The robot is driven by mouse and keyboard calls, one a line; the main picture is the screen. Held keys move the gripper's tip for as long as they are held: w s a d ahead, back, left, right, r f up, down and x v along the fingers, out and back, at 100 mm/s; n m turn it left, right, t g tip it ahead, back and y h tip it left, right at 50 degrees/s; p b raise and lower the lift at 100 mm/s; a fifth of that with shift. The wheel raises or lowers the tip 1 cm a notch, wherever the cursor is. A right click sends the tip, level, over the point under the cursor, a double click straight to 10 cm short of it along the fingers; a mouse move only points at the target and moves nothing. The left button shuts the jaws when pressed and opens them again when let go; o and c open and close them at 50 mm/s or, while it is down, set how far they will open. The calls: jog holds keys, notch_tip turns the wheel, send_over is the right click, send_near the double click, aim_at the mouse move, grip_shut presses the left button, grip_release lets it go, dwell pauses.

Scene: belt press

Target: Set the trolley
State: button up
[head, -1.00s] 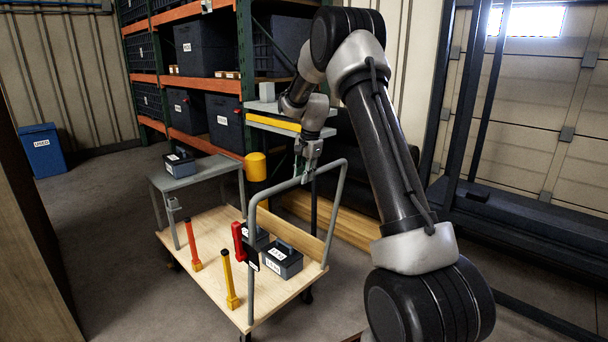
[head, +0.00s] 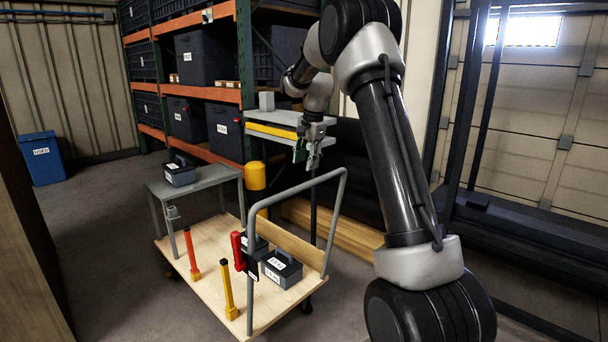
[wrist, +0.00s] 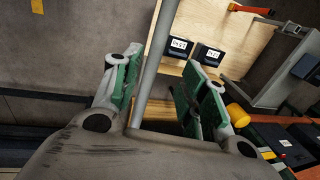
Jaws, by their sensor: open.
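The trolley (head: 207,240) is a pale wooden platform with a grey tube handle (head: 336,215) at its right end. On its deck stand two dark labelled boxes, the nearer one (head: 291,275) and the one behind (head: 262,247), a red post (head: 191,254) and a yellow post (head: 228,290). A red-and-black item (head: 239,252) is by the handle's near leg. My gripper (head: 313,158) is open and empty, above the handle's top bar in the head view. In the wrist view a grey handle tube (wrist: 160,50) shows between its green-padded fingers (wrist: 165,92); depth is unclear.
A grey table (head: 215,177) with a labelled box (head: 180,174) stands at the trolley's far left end. A yellow-topped post (head: 255,176) stands behind. Shelving (head: 175,80) fills the back; a blue bin (head: 40,158) stands far left. Floor left of the trolley is clear.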

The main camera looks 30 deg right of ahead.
jog(key=v, duration=0.3)
dwell(0.5)
